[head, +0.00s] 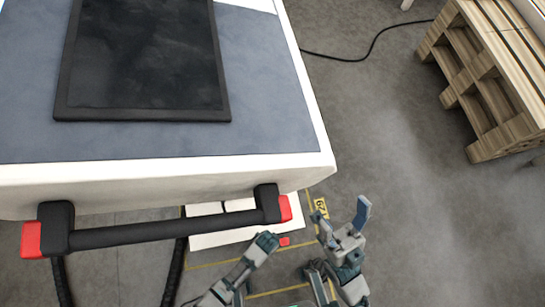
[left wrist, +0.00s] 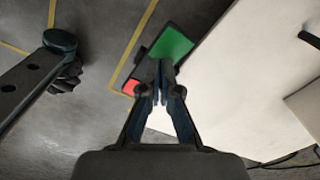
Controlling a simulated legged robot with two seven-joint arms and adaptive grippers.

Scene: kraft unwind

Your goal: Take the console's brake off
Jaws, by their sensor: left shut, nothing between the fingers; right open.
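The console (head: 170,172) fills the upper left of the head view, with a white body, a blue-grey top and a dark screen. A black handle bar with red ends (head: 165,232) runs along its near edge. A pedal with a green part (left wrist: 172,46) and a red part (left wrist: 131,87) shows low beside the white body in the left wrist view. The red part shows as a small patch in the head view (head: 285,241). My left gripper (left wrist: 158,84) is shut and empty, its tips overlapping the pedal in view; contact cannot be told. My right gripper (head: 341,214) is open and empty, right of the left one.
A wooden pallet stack (head: 490,80) stands at the upper right. A black cable (head: 372,46) lies on the floor behind.

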